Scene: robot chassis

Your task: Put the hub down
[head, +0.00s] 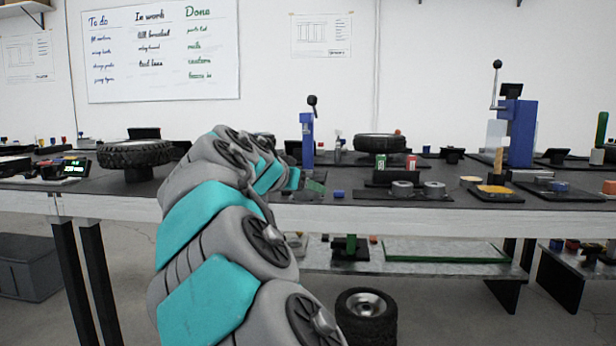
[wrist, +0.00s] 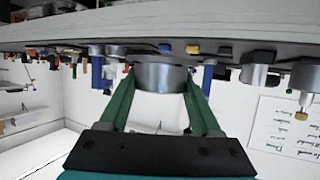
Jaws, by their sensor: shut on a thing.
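My gripper (wrist: 160,88) has green fingers, shut on a silver cylindrical hub (wrist: 162,77) in the wrist view, which is upside down. The hub is close to the dark work surface (wrist: 130,44); I cannot tell whether it touches. In the head view my arm reaches forward to the table's front edge, and my gripper (head: 316,186) shows only as a small green part. The held hub cannot be made out there. Two grey round parts (head: 434,188) stand on a black mat (head: 385,195) to the right of my gripper.
A small blue part (head: 339,193) lies just right of my gripper. A green can (head: 381,161) and a red can (head: 411,162) stand behind the mat. A blue press (head: 307,136) is behind my gripper. A tyre (head: 135,154) sits to the left.

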